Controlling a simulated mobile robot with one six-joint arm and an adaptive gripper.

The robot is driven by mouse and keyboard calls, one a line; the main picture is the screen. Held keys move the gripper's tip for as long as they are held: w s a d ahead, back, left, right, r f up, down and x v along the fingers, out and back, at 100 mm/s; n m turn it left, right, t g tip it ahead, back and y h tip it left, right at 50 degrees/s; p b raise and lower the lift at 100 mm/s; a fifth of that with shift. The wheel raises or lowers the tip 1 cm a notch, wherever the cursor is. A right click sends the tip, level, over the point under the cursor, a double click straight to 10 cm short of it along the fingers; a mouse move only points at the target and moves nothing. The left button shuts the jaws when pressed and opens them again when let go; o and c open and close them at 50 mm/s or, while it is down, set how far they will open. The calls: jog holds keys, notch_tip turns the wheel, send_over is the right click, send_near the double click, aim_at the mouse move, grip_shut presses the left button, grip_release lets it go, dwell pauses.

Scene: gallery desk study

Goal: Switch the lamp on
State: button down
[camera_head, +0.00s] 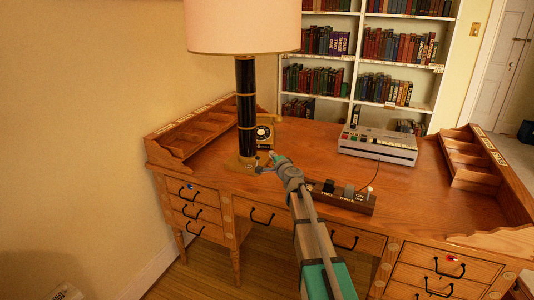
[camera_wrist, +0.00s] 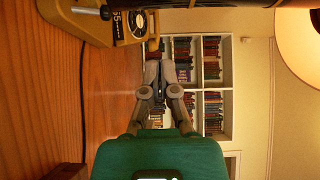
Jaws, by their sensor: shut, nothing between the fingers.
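The lamp has a pink shade (camera_head: 243,25), a black column (camera_head: 246,105) with gold rings and a gold base (camera_head: 240,163) on the desk's left part. I cannot tell whether it is lit. In the wrist view the picture is turned sideways; the lamp's gold base (camera_wrist: 72,18) is at the top left, with a small dark knob-like part (camera_wrist: 105,12) on it, and the pale shade (camera_wrist: 301,42) is at the top right. My gripper (camera_head: 272,154) is shut and empty, just right of the base. Its closed fingers (camera_wrist: 158,72) point past the base; contact is not clear.
A gold rotary telephone (camera_head: 264,133) stands close behind my gripper. A block with several switches (camera_head: 345,200) lies at the desk's front, right of my arm. A grey machine (camera_head: 377,147) stands at the back right. The middle of the desk (camera_head: 315,155) is clear.

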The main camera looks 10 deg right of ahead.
jog(key=shift+s+d+r+p, duration=0.3)
jog(key=shift+s+r, duration=0.1)
jog(key=shift+s, duration=0.2)
jog(key=shift+s+d+r+p, duration=0.15)
jog(key=shift+s+r+p, duration=0.1)
jog(key=shift+s+r, duration=0.25)
jog(key=shift+f, duration=0.1)
jog(key=s+a+f+n+g+y, duration=0.2)
jog(key=s+a+f+n+g, duration=0.35)
jog(key=s+a, duration=0.2)
jog(key=s+a+f+n+g+y, duration=0.2)
jog(key=s+a+f+n+g, duration=0.2)
jog(key=s+a+f+n, duration=0.4)
jog(key=s+d+f+n+g+h, duration=0.1)
jog(key=s+d+f+g+h, duration=0.15)
jog(key=s, duration=0.45)
jog(key=s+d+f+n+g+h, duration=0.1)
jog(key=s+d+g+h, duration=0.15)
jog(key=s, duration=0.35)
jog(key=s+d+f+n+g+h, duration=0.1)
jog(key=s+d+f+g, duration=0.15)
jog(key=s, duration=0.45)
notch_tip(320, 180, up, 18)
jog(key=s+p, duration=0.1)
jog(key=p, duration=1.6)
jog(key=shift+s+g+h, duration=0.35)
jog(key=shift+g+h, duration=0.05)
jog(key=shift+f, duration=0.1)
